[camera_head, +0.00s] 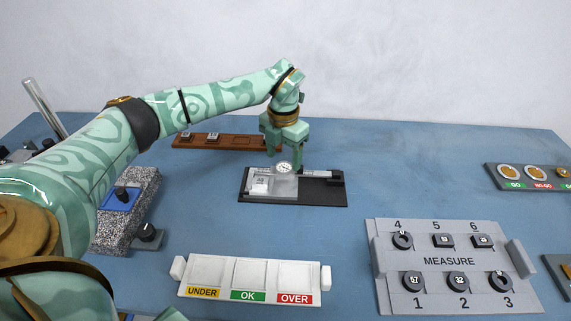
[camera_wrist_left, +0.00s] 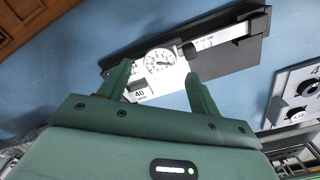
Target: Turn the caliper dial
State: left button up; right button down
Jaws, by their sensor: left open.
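The caliper has a round white dial (camera_head: 284,168) with dark markings and lies in a black tray (camera_head: 320,195) near the middle of the table. In the left wrist view, the dial (camera_wrist_left: 159,62) shows between my fingers, and a plate marked 40 (camera_wrist_left: 140,93) lies beside it. My left gripper (camera_head: 285,158) points down just over the dial. It also shows in the left wrist view (camera_wrist_left: 158,72), open, with one finger on each side of the dial and nothing held. I cannot tell whether the fingers touch the dial. My right gripper is in neither view.
A brown wooden rack (camera_head: 215,142) stands behind the tray. A white sorting tray marked UNDER, OK and OVER (camera_head: 250,292) and a grey MEASURE board (camera_head: 450,261) with several parts are nearer. A speckled granite block (camera_head: 130,215) stands at left. Blue table (camera_head: 400,185) is clear between.

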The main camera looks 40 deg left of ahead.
aim_at(284, 168)
pick_arm(q)
notch_tip(284, 168, down, 2)
jog(key=shift+f, duration=0.1)
jog(key=shift+c, duration=0.3)
jog(key=c, duration=0.9)
